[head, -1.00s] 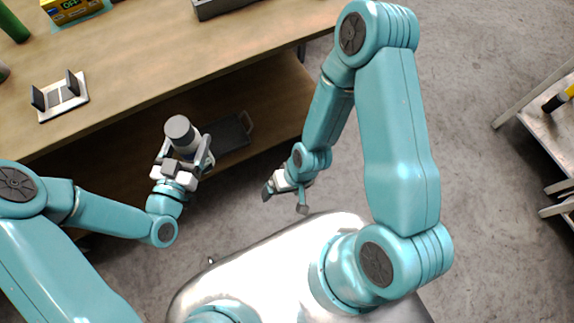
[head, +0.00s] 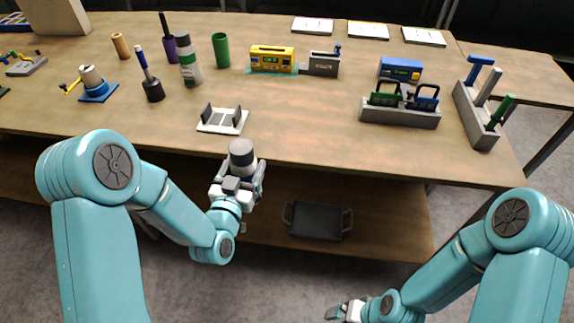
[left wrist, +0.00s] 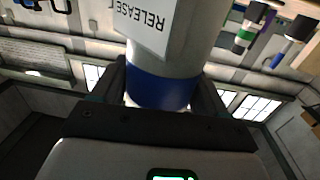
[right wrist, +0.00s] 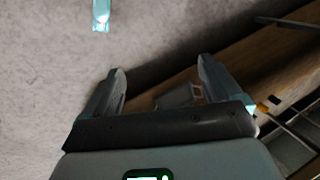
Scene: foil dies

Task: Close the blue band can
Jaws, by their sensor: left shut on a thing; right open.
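My left gripper (head: 239,190) is shut on the blue band can. In the left wrist view the can (left wrist: 176,50) is pale, with a blue band (left wrist: 160,88) between the fingers and a white label reading "RELEASE". Whether the grey top is a seated cap I cannot tell. My right gripper (head: 340,312) is open and empty, low at the bottom of the head view. Its two spread fingers also show in the right wrist view (right wrist: 162,88).
A white stand with two dark uprights (head: 222,121) is on the table (head: 300,125) near the can. Behind are a green-banded can (head: 190,75), a green cylinder (head: 221,50) and a yellow box (head: 272,59). A dark tray (head: 317,221) lies on the lower shelf. The table's front centre is clear.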

